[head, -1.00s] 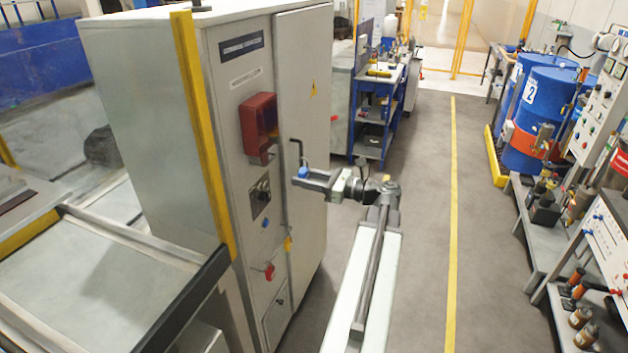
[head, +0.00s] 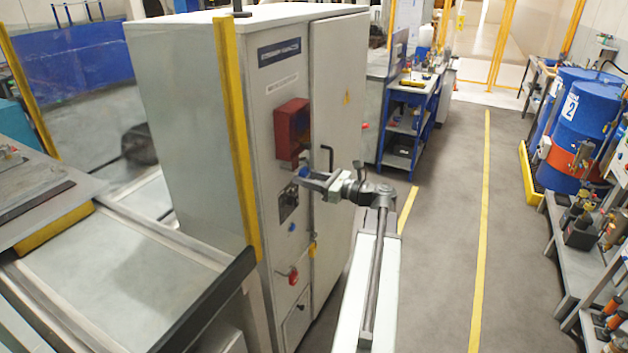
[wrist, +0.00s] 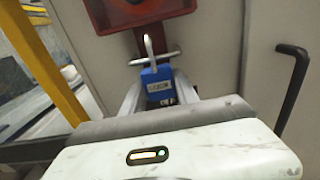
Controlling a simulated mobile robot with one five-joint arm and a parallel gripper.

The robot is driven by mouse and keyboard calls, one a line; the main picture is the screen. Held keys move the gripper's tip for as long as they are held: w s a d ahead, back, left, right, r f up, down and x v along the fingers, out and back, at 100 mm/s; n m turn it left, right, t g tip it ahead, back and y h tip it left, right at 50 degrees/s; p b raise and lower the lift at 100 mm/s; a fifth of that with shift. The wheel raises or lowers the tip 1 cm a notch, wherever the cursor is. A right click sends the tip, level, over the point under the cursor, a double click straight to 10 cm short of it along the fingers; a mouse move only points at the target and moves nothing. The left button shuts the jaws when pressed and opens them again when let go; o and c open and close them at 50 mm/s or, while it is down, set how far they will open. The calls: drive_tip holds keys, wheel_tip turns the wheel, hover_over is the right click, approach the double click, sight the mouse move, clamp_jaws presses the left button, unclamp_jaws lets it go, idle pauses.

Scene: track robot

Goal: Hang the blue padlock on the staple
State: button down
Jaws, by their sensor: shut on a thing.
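The blue padlock (head: 304,171) is in the jaws of my gripper (head: 306,180), in front of the grey cabinet. In the wrist view the padlock (wrist: 157,82) sits upright between the two fingers, its pale shackle (wrist: 149,46) pointing up. A thin metal bar (wrist: 172,56), perhaps the staple, lies crosswise at shackle height under the red box. I cannot tell whether the shackle is around it or only in front of it. My gripper is shut on the padlock.
The red box (head: 292,128) is on the cabinet front (head: 272,100). A black door handle (wrist: 293,85) sticks out to the right of my gripper. A yellow post (head: 238,140) stands at the cabinet's left edge. Open floor (head: 440,240) lies to the right.

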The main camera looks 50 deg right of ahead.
drive_tip(key=shift+w+a, duration=0.1)
drive_tip(key=shift+w, duration=0.35)
drive_tip(key=shift+w+f+b, duration=0.15)
drive_tip(key=shift+f+b, duration=0.15)
drive_tip(key=shift+f, duration=0.05)
drive_tip(key=shift+f+b, duration=0.5)
drive_tip(key=shift+b, duration=0.05)
drive_tip(key=c, duration=0.9)
unclamp_jaws()
drive_tip(key=shift+o, duration=0.2)
drive_tip(key=v, duration=0.8)
drive_tip(key=shift+a, duration=0.1)
